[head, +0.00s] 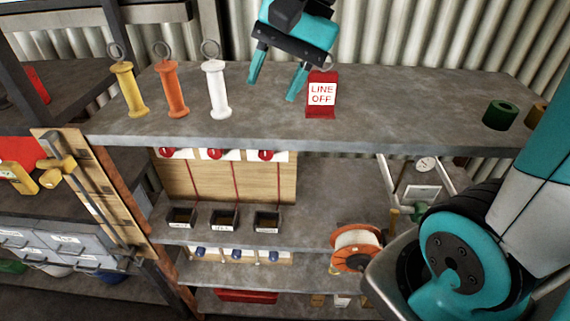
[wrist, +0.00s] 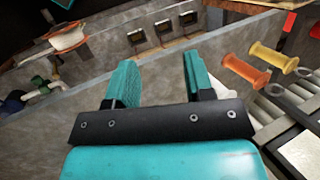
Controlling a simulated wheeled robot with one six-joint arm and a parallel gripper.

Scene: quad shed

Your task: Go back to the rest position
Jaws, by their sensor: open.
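My gripper (head: 278,80) is teal with a dark bracket and hangs above the top shelf (head: 420,105) in the head view. Its two fingers are apart with nothing between them. It also shows in the wrist view (wrist: 158,82). A red sign reading LINE OFF (head: 322,95) stands on the shelf just right of the fingers. The white handle with a ring (head: 217,92) stands upright to their left. An orange handle (head: 171,90) and a yellow handle (head: 129,90) stand farther left.
A green cylinder (head: 500,115) sits at the shelf's right. Below are small dark bins (head: 224,219) and an orange spool (head: 356,247). A wooden board with tools (head: 90,190) stands at left. The shelf between the sign and the green cylinder is clear.

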